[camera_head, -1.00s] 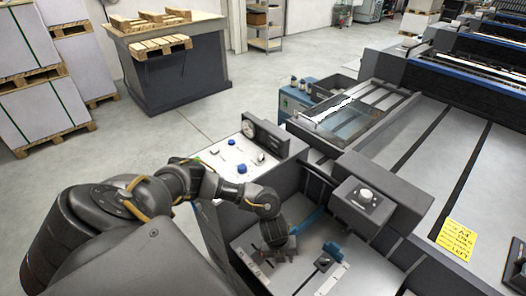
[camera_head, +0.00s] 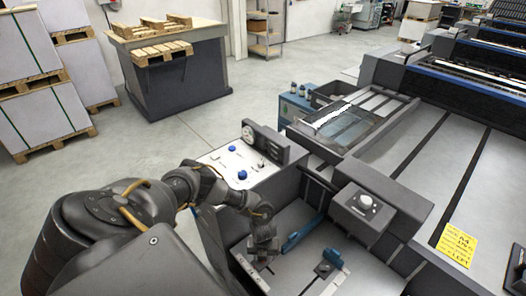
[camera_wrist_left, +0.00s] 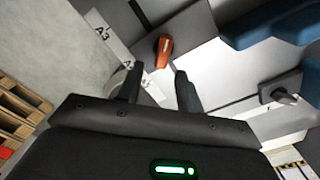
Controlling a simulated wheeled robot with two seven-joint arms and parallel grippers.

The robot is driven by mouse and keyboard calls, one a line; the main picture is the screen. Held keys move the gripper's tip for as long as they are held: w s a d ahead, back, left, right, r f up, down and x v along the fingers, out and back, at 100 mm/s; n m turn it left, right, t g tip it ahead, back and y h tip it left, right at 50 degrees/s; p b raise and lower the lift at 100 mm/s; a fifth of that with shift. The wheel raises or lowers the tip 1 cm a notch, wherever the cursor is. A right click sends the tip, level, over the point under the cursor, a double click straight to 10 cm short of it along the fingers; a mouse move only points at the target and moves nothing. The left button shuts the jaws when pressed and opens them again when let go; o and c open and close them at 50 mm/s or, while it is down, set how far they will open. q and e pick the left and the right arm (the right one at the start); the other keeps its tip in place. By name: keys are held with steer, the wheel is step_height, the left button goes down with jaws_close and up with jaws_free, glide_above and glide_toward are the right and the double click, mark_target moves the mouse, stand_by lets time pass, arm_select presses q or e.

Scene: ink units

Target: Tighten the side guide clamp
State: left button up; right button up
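An orange lever (camera_wrist_left: 164,48), which looks like the side guide clamp, lies in the left wrist view on a pale tray beside a white scale strip (camera_wrist_left: 112,38). My left gripper (camera_wrist_left: 157,74) is open, with its two black fingers apart and the lever just beyond the fingertips, between their lines. Nothing is between the fingers. In the head view my left gripper (camera_head: 263,248) hangs over the left side of the tray (camera_head: 300,262), and the orange lever is hidden there. My right gripper is not in view.
A blue bar (camera_head: 303,231) and a black lever (camera_head: 322,270) with a blue block (camera_head: 333,256) are right of the gripper. A grey box with a white knob (camera_head: 365,198) overhangs the tray. A control panel (camera_head: 235,165) stands behind my left forearm.

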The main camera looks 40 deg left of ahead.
arm_select(q)
steer(key=shift+f, duration=1.05)
jaws_close()
